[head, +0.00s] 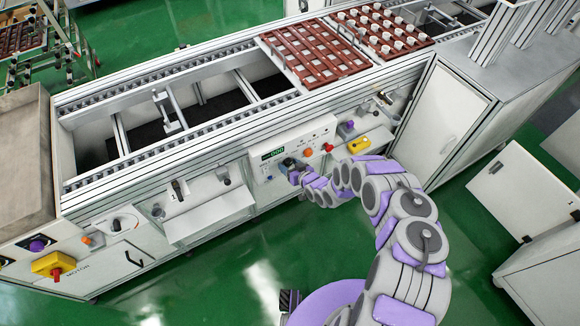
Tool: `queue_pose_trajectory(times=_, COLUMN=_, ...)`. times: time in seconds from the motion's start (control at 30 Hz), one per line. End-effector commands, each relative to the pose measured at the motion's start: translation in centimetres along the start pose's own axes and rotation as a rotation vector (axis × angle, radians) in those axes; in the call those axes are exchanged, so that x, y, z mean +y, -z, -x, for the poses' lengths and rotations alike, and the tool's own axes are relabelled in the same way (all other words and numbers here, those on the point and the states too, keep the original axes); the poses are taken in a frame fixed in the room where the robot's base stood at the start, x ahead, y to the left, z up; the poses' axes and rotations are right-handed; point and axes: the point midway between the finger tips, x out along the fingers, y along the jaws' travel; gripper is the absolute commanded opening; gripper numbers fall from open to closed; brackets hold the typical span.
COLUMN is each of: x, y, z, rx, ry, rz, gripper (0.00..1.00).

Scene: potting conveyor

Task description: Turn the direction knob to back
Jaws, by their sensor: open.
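The white control panel (262,172) is on the front of the conveyor, with a lit green display (273,154) at its upper left. An orange knob (308,152) and a red button (328,146) sit on its right part. My gripper (290,166) is at the panel face, just below and right of the display, with its jaws open. It covers part of the panel there. A small dark part shows at the fingertips. I cannot tell whether it is the direction knob or a finger, nor whether there is contact. No knob label is readable.
A yellow block with a red knob (359,144) sits right of the panel, near my arm. A white shelf (210,217) juts out on the left. The green floor (225,275) in front is clear.

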Motion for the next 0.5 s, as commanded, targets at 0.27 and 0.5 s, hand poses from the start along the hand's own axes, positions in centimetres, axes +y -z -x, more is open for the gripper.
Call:
queue_pose_trajectory(times=0.27, x=0.11, y=0.08, z=-0.09, rx=0.001, ry=0.000, rz=-0.001, gripper=0.65)
queue_pose_trajectory(times=0.5, x=0.05, y=0.07, z=-0.15, rx=0.001, ry=-0.001, rz=0.000, gripper=0.46)
